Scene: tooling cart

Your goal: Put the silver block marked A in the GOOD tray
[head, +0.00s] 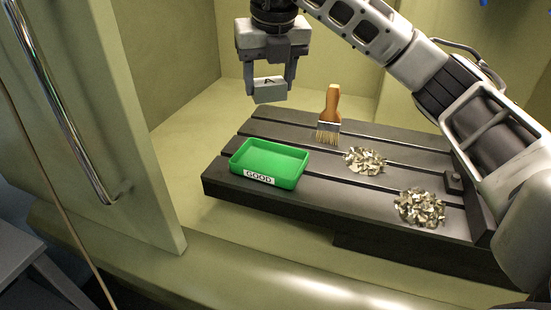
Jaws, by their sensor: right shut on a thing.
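My right gripper (270,80) is shut on a small silver block (270,92) and holds it in the air, at the upper middle of the head view. A dark mark shows on the block, too small to read. The green tray (297,179) labelled GOOD stands on the dark slotted table, lower in the picture than the block. The tray looks empty. The block is apart from the tray. My left gripper is not in view.
A brush (331,108) with a wooden handle stands on the slotted table (330,205). Two piles of metal chips, one (366,161) behind the other (420,208), lie to the right of the tray. An open cabinet door (110,130) with a chrome handle is at the left.

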